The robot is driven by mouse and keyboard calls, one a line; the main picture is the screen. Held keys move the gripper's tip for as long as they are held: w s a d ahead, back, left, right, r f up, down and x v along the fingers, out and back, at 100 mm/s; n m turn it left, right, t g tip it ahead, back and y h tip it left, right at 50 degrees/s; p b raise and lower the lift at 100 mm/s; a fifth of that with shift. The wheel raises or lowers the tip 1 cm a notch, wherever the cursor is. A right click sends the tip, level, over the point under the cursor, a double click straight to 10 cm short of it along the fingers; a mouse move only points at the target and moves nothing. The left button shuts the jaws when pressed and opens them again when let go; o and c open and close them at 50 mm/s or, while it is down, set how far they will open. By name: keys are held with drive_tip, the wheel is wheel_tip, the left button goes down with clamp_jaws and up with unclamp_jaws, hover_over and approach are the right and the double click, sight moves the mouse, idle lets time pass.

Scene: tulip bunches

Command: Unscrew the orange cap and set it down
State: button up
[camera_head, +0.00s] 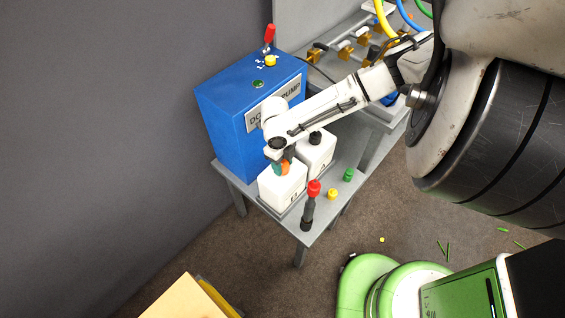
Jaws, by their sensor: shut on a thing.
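The orange cap (285,168) is on top of the front white container (281,190), at the front of a grey table (321,217). My gripper (280,165) reaches down over this container and is shut on the orange cap. The fingers and the arm's end hide part of the cap. I cannot tell whether the cap is still threaded on the neck or lifted a little.
A second white container (315,155) with a black cap stands right behind. A blue pump box (225,115) stands at the left. A red-topped dark post (309,205), a yellow cap (332,194) and a green cap (348,175) stand on the table's right part.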

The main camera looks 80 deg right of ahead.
sight(283, 164)
drive_tip(key=shift+r, duration=0.15)
drive_tip(key=shift+r+p, duration=0.8)
drive_tip(key=shift+p, duration=0.05)
drive_tip(key=shift+r, duration=2)
drive_tip(key=shift+s, duration=0.15)
